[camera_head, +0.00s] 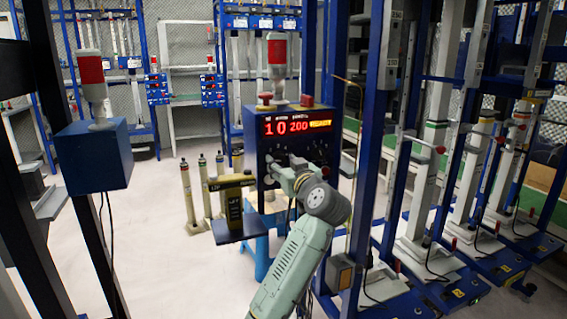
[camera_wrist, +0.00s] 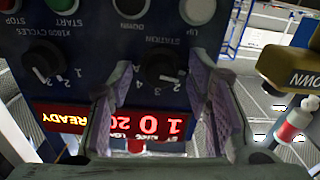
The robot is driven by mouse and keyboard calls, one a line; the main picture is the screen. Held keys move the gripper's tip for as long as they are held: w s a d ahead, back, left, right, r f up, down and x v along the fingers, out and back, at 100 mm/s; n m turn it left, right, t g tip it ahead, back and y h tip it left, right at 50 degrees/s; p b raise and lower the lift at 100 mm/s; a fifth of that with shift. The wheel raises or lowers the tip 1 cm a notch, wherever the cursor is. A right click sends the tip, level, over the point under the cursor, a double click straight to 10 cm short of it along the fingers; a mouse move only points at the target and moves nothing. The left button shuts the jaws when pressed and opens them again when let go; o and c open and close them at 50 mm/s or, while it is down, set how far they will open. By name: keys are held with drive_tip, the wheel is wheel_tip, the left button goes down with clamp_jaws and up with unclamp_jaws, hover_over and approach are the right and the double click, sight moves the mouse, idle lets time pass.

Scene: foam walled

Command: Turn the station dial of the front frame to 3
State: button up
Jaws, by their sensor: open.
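The front frame's blue control box (camera_head: 257,165) carries a lit display (camera_head: 297,126) reading 10 and 200, with yellow text beside them. In the wrist view, which is upside down, the black station dial (camera_wrist: 163,68) sits under the label STATION, with small numbers around it. A white mark shows on the dial, but I cannot tell surely which number it points to. My gripper (camera_wrist: 163,74) is open, with one pale purple finger on each side of the dial. I cannot tell whether either finger touches it. In the head view my gripper (camera_head: 285,167) is at the panel face.
A second black dial, X1000 CYCLES (camera_wrist: 42,62), is beside the station dial. Green START (camera_wrist: 62,4) and white UP (camera_wrist: 197,10) buttons are close by. A yellow-black DOWN-marked part (camera_head: 232,190) stands left of my gripper. Blue posts (camera_head: 375,120) rise at right.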

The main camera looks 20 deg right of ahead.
drive_tip(key=shift+c, duration=0.4)
clamp_jaws()
drive_tip(key=shift+m, duration=0.3)
drive_tip(key=m, duration=0.3)
drive_tip(key=shift+p, duration=0.35)
drive_tip(key=m+p, duration=0.1)
drive_tip(key=m, duration=0.4)
drive_tip(key=shift+a+r, duration=0.1)
drive_tip(key=m+p, duration=0.2)
drive_tip(key=m, duration=0.2)
drive_tip(key=shift+m+p, duration=0.55)
drive_tip(key=shift+m, duration=1.05)
